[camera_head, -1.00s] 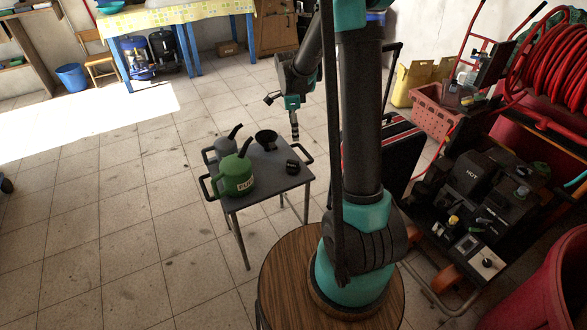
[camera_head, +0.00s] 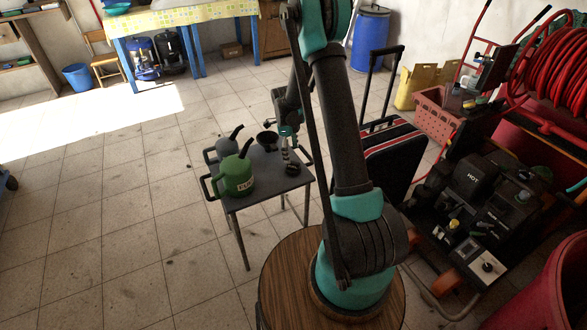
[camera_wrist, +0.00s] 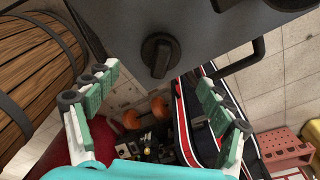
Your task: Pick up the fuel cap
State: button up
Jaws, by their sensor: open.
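The fuel cap (camera_head: 293,169) is a small, dark, round piece with a raised grip bar. It lies on the grey metal table (camera_head: 270,192), near its right edge. In the wrist view the cap (camera_wrist: 159,54) shows whole on the tabletop (camera_wrist: 225,28), near the table's edge. My gripper (camera_head: 287,157) is just above the cap in the head view and partly overlaps it. In the wrist view my gripper (camera_wrist: 158,80) is open, with its green-and-white fingers spread left and right of the cap. Nothing is between the fingers, and they appear apart from the cap.
A green can (camera_head: 234,177), a grey can (camera_head: 228,149) and a black funnel (camera_head: 266,140) stand on the table, left of the cap. A side handle (camera_wrist: 240,62) sticks out from the table. A black-and-red case (camera_head: 392,165) and a machine cart (camera_head: 470,205) stand to the right.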

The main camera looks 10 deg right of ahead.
aim_at(293, 162)
jog(key=shift+s+d+f, duration=0.1)
jog(key=shift+d+f, duration=0.05)
jog(key=shift+f, duration=1)
jog(key=shift+d+f, duration=0.15)
jog(key=shift+f, duration=1)
jog(key=shift+s+d+f, duration=0.1)
jog(key=shift+d+f, duration=0.05)
jog(key=shift+f, duration=1)
jog(key=c, duration=1.2)
jog(key=shift+r, duration=0.1)
